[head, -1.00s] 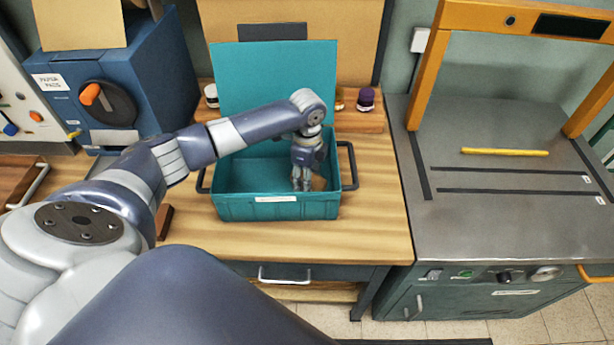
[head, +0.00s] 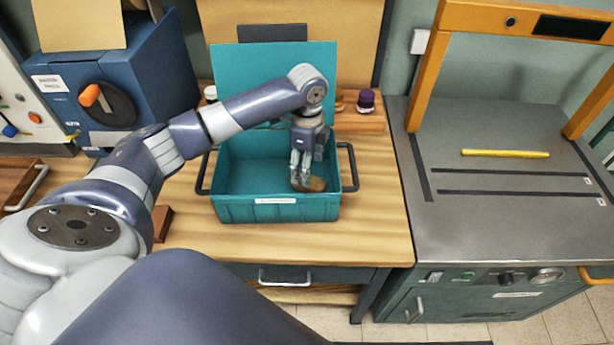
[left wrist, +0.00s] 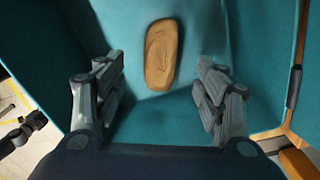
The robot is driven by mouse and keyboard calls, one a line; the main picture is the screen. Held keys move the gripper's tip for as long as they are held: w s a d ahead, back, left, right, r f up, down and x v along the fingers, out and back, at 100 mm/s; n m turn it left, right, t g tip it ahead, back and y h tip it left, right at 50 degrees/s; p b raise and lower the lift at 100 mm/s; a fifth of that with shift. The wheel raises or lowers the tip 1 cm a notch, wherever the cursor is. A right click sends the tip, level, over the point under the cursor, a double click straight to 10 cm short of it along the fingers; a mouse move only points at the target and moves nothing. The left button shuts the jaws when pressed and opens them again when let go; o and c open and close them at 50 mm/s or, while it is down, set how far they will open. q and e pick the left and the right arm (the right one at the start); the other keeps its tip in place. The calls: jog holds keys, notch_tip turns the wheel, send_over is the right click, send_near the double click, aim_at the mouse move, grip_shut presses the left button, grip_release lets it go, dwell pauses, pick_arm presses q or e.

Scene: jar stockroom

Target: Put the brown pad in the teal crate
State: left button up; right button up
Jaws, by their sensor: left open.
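The teal crate (head: 240,208) stands on the wooden bench with its lid up at the back. The brown pad (head: 316,184) lies inside it, toward the right. In the left wrist view the pad (left wrist: 161,54) is an oval brown piece within the teal walls (left wrist: 258,60), apart from both fingers. My left gripper (head: 300,182) reaches down into the crate beside the pad and hides part of it. In the left wrist view its fingers (left wrist: 163,95) are spread wide with nothing between them. My right gripper is not in view.
Small jars, one with a purple lid (head: 366,100), stand on a wooden ledge behind the crate. A blue machine (head: 120,85) stands to the left. A grey press table (head: 490,220) with a yellow bar (head: 505,153) is to the right.

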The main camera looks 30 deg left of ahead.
pick_arm(q)
notch_tip(320, 180, up, 6)
jog(key=shift+r, duration=0.1)
dwell(0.4)
jog(key=shift+d, duration=0.1)
